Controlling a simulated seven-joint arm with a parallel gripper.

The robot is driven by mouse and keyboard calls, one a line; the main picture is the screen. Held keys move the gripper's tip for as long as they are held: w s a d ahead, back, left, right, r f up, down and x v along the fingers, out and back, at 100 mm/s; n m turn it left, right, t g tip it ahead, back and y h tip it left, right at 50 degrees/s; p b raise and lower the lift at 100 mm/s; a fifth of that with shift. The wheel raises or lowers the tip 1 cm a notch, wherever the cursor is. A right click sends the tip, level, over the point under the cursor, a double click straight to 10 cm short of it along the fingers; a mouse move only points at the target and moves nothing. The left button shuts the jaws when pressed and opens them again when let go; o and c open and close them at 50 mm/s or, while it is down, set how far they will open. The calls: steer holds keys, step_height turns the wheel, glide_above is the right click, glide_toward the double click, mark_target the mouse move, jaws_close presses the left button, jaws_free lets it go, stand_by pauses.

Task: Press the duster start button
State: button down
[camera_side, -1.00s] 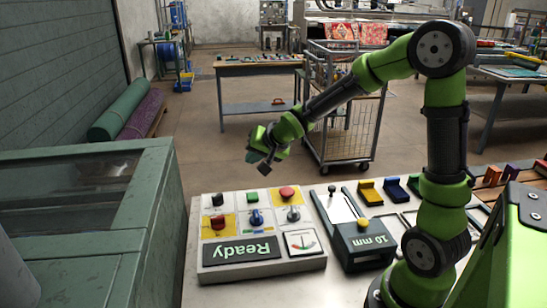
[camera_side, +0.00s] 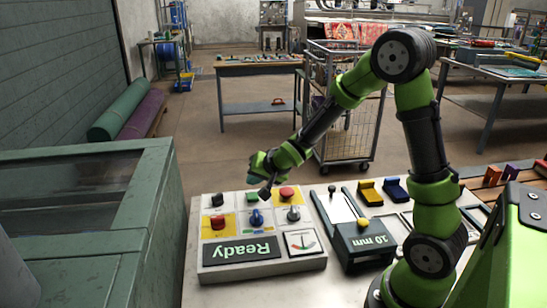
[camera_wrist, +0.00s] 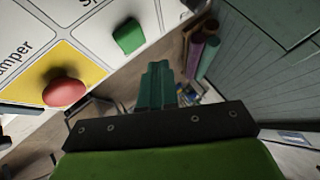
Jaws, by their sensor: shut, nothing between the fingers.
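The control panel (camera_side: 205,262) stands on the table at the front. A square green button (camera_side: 252,197) sits in the middle of its back row; it also shows in the wrist view (camera_wrist: 128,36), with a label cut off after "S". I cannot read the word "duster" on any label. I cannot tell the exact height.
The panel also has a black knob (camera_side: 217,200), a red button on yellow (camera_side: 218,223), a blue knob (camera_side: 257,217), a grey knob (camera_side: 293,214), a "Ready" display (camera_side: 240,251) and a gauge (camera_side: 302,242). A dark "10 mm" device (camera_side: 365,245) stands to the right. A green machine (camera_side: 150,230) is left.

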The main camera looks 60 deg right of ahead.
mark_target(255, 196)
steer(key=shift+f, duration=1.05)
stand_by(1.3)
steer(key=shift+f, duration=0.4)
steer(key=shift+f, duration=0.5)
stand_by(0.8)
steer(key=shift+r, duration=0.95)
steer(key=shift+r, duration=2.5)
